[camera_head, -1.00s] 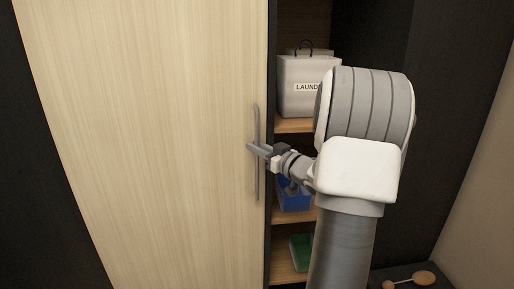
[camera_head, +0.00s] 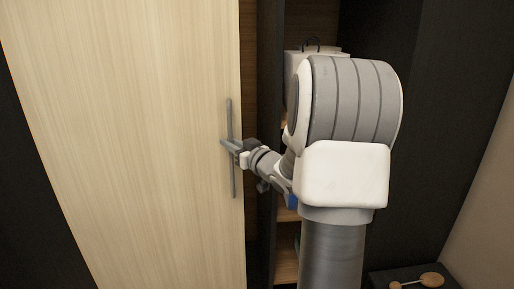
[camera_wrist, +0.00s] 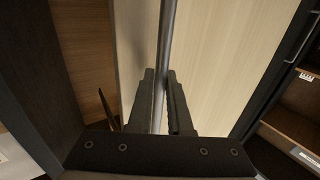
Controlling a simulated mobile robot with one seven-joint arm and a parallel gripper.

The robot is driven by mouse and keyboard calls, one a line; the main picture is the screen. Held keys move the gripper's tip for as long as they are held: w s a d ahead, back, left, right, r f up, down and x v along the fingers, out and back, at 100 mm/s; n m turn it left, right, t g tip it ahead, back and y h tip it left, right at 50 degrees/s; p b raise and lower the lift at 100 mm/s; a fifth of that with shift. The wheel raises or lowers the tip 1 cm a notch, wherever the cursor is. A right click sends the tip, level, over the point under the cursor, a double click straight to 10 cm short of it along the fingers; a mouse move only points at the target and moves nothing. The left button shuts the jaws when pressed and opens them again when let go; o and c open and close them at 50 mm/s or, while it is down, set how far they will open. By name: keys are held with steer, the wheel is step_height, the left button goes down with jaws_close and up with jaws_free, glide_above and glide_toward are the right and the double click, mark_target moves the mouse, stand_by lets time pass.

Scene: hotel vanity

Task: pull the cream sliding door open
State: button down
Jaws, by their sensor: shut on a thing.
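The cream sliding door (camera_head: 130,140) is a tall, light wood-grain panel filling the left of the head view. It also shows in the wrist view (camera_wrist: 215,60). A grey vertical bar handle (camera_head: 233,180) stands near the door's right edge; the bar (camera_wrist: 166,40) runs between my fingers in the wrist view. My gripper (camera_head: 230,145) is shut on the handle about midway along it. Its fingers (camera_wrist: 160,100) lie on both sides of the bar. A dark gap shows to the right of the door's edge in the head view.
Right of the door is a dark upright post (camera_head: 267,120), then open shelves (camera_head: 287,262) partly hidden by my arm. A pale bag (camera_head: 328,52) shows above my arm. A dark stand with wooden-ended items (camera_head: 430,279) is at lower right.

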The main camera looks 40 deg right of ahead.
steer(key=w+a+b, duration=0.3)
steer(key=w+a, duration=0.1)
steer(key=a, duration=0.4)
steer(key=w+a+b, duration=0.4)
steer(key=w+a, duration=0.1)
steer(key=a, duration=0.2)
steer(key=w+a+b, duration=0.3)
steer(key=w+a, duration=0.2)
steer(key=a, duration=0.3)
steer(key=shift+a+f, duration=0.3)
steer(key=shift+a, duration=0.05)
steer(key=p, duration=0.2)
glide_toward(81, 143)
steer(key=w, duration=0.2)
steer(key=w+d, duration=0.1)
steer(key=w, duration=0.1)
steer(key=shift+w+r, duration=0.1)
steer(key=shift+w+a+p, duration=0.45)
steer(key=shift+a+p, duration=0.05)
steer(key=shift+a, duration=0.1)
steer(key=c, duration=1.1)
jaws_free()
steer(key=shift+s, duration=0.15)
steer(key=s, duration=1.7)
steer(key=shift+d, duration=0.35)
steer(key=shift+s, duration=0.1)
